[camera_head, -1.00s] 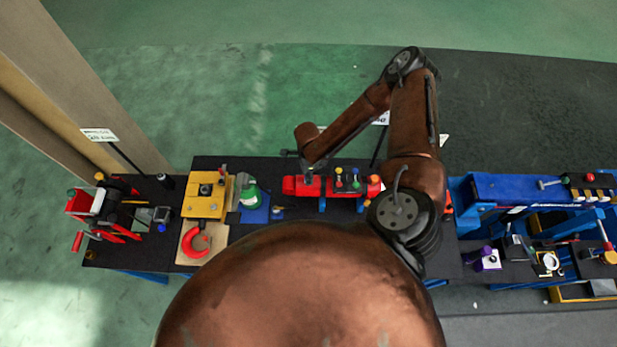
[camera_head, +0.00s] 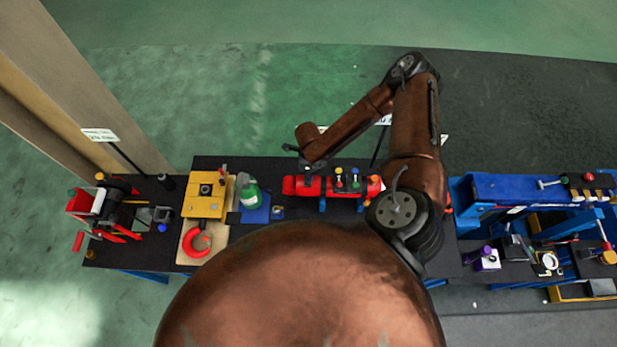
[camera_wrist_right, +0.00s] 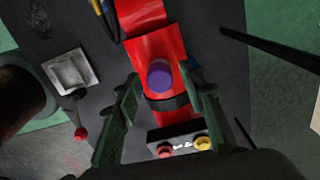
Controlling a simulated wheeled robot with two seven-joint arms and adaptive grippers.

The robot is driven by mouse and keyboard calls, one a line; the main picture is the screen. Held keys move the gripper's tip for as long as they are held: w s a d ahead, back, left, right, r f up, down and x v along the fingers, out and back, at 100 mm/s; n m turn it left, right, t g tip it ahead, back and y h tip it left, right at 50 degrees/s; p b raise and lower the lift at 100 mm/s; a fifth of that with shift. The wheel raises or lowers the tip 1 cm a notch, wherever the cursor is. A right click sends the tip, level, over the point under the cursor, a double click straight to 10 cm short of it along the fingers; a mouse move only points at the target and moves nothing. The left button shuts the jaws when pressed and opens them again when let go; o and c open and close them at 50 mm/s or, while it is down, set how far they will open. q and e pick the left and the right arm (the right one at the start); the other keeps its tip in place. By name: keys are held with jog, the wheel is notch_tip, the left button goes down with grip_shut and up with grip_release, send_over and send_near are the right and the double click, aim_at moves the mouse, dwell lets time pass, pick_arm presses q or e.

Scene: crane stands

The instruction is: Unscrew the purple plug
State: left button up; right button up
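The purple plug (camera_wrist_right: 159,75) is a round purple cap on top of a red cylindrical body (camera_wrist_right: 172,52) in the right wrist view. My right gripper (camera_wrist_right: 160,82) is open, with one dark finger on each side of the plug; a gap shows on both sides. I cannot tell its exact height above the plug. In the head view the red body (camera_head: 300,186) lies on the dark bench, and my right gripper (camera_head: 308,170) is over its left part, hiding the plug. My left gripper is not in view.
Red and yellow knobs (camera_wrist_right: 203,143) stand near the gripper's base. A blue stand (camera_head: 510,187) and a purple item (camera_head: 484,251) are at right. A dark rod (camera_wrist_right: 268,48) passes nearby.

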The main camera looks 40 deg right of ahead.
jog(key=m, duration=1.3)
jog(key=shift+m, duration=0.3)
jog(key=m, duration=0.4)
jog(key=shift+m, duration=0.3)
jog(key=m, duration=0.4)
jog(key=shift+c, duration=0.7)
grip_shut()
jog(key=shift+r, duration=0.1)
